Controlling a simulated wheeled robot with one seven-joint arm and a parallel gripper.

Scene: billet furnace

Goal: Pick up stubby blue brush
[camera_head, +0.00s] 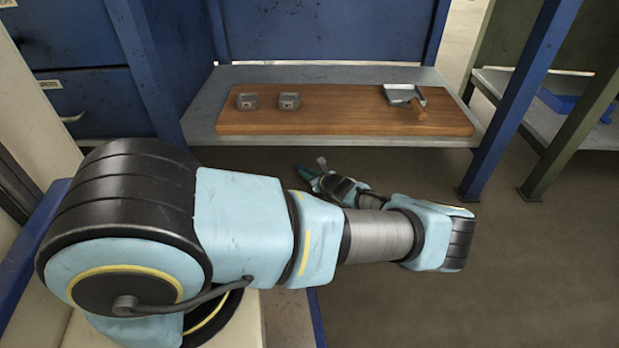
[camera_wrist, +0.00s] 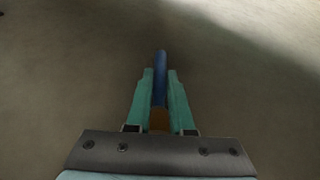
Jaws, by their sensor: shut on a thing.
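The stubby blue brush (camera_wrist: 160,80) shows in the wrist view as a narrow blue shape with a brownish part nearer the palm. My gripper (camera_wrist: 160,75) is shut on it, with a green finger on each side. Behind it in that view is only bare floor. In the head view my gripper (camera_head: 308,177) is small and in front of the shelf, below its front edge. The brush cannot be made out clearly there.
A wooden board (camera_head: 345,118) lies on a grey metal shelf (camera_head: 330,76) between blue posts. On it are two small grey metal blocks (camera_head: 247,101) (camera_head: 289,101) and a dustpan-like scoop (camera_head: 403,95) with a wooden handle. The floor (camera_head: 520,270) at right is clear.

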